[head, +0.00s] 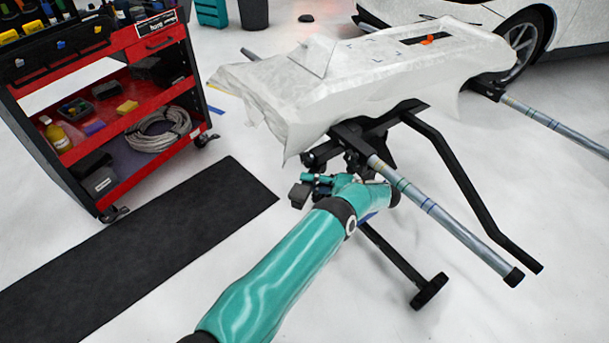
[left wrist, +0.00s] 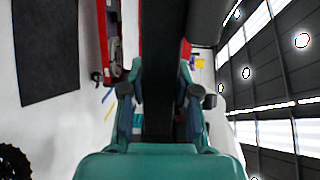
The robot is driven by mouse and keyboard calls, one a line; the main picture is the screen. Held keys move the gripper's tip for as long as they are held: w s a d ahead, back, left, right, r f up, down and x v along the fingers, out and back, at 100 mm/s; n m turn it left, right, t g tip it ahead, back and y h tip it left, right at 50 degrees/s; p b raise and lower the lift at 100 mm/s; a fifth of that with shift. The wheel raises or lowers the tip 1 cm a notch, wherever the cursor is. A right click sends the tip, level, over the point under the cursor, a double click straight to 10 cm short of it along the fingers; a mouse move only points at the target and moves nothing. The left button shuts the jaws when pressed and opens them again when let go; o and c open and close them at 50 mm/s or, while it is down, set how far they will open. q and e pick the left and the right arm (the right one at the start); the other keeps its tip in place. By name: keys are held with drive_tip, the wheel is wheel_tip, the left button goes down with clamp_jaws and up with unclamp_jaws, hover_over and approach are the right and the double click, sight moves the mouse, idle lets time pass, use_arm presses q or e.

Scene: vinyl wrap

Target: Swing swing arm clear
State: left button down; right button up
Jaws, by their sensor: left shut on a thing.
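A silver tube arm (head: 432,207) with blue rings and a black end cap sticks out from the black stand under the panel, toward the lower right. A second silver tube arm (head: 555,124) sticks out at the far right. My left gripper (head: 322,184) is at the stand's near side, below the panel's front edge. In the left wrist view its fingers (left wrist: 160,92) are on both sides of a dark bar (left wrist: 164,60) and shut on it. I cannot tell for sure which part of the stand this bar is. My right gripper is not in view.
A white-draped car panel (head: 375,75) lies on the stand. A red tool cart (head: 110,125) and black mat (head: 140,255) are at left. A white car (head: 490,15) stands behind.

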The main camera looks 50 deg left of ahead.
use_arm(q)
drive_tip(key=shift+w+f+t, duration=0.1)
drive_tip(key=shift+w+t, duration=0.1)
drive_tip(key=shift+t, duration=0.1)
drive_tip(key=c, duration=1.2)
unclamp_jaws()
drive_tip(key=shift+c, duration=0.2)
drive_tip(key=o, duration=0.4)
drive_tip(key=shift+w+f, duration=0.1)
drive_tip(key=shift+f, duration=0.05)
